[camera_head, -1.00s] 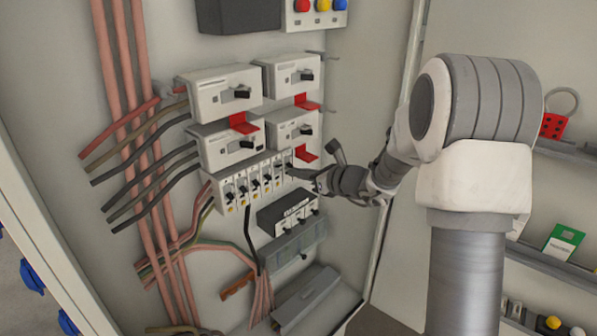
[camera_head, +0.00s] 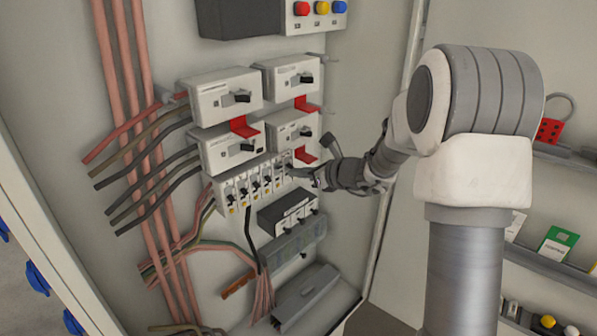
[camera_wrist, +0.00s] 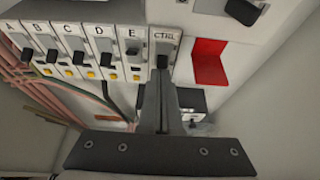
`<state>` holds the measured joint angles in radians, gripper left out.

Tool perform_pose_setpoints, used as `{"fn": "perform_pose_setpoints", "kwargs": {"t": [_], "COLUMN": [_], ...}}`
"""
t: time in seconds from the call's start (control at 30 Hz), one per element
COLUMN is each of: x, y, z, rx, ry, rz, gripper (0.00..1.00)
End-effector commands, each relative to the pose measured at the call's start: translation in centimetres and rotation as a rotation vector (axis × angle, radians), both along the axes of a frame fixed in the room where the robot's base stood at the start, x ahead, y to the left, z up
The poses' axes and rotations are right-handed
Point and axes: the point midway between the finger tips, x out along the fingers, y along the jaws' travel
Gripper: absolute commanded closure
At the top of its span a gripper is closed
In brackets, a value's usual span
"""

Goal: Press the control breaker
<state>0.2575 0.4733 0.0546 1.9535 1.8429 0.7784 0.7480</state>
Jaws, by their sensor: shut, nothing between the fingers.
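The control breaker (camera_wrist: 164,52), labelled CTRL, is the rightmost in a row of small breakers (camera_head: 250,184). Its black toggle shows in the wrist view just beyond my fingertips. My gripper (camera_wrist: 162,78) is shut and empty, with its fingers pointing up at the CTRL toggle. The tips look at or very near the toggle; I cannot tell whether they touch. In the head view my gripper (camera_head: 293,172) is at the right end of the breaker row and partly hides it. The neighbouring breaker E (camera_wrist: 134,52) stands just left of the fingers.
Larger switch units (camera_head: 226,97) with black handles sit above the row. A red tab (camera_wrist: 209,62) is close to the right of the fingers. A black module (camera_head: 287,212) lies below. Cables run down the left. The panel right of my wrist is bare.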

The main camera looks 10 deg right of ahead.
Motion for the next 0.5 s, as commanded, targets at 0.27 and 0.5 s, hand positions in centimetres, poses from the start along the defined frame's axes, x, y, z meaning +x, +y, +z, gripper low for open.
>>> {"fn": "perform_pose_setpoints", "kwargs": {"t": [0.27, 0.5], "x": [-0.01, -0.03], "y": [0.0, -0.01], "z": [0.38, 0.77], "rx": [-0.012, -0.012], "ry": [0.016, 0.016], "rz": [0.0, 0.0], "gripper": [1.0, 1.0]}}
